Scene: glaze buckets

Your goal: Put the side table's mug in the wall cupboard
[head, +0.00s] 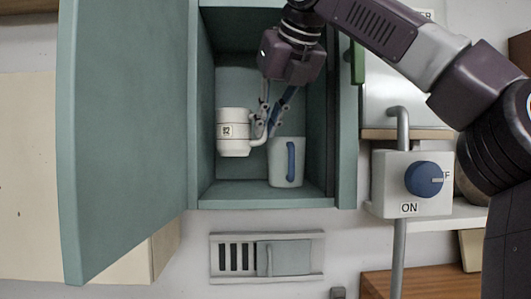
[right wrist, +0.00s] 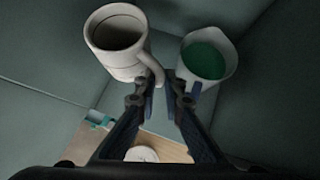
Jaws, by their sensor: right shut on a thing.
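The white mug (head: 233,140) with a dark label is inside the open wall cupboard (head: 202,110), upright, with its handle toward the right. My right gripper (head: 267,123) is shut on the mug's handle. The mug's base appears above the cupboard floor. In the right wrist view the mug (right wrist: 118,45) shows from above at the upper left, with my right gripper's fingertips (right wrist: 162,86) at its handle. My left gripper is not in view.
A pale jug (head: 287,165) with a blue handle stands on the cupboard floor, just right of the mug; its inside (right wrist: 205,60) looks green. The cupboard door (head: 125,120) is swung open to the left. A switch box (head: 410,183) with a blue knob is right of the cupboard.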

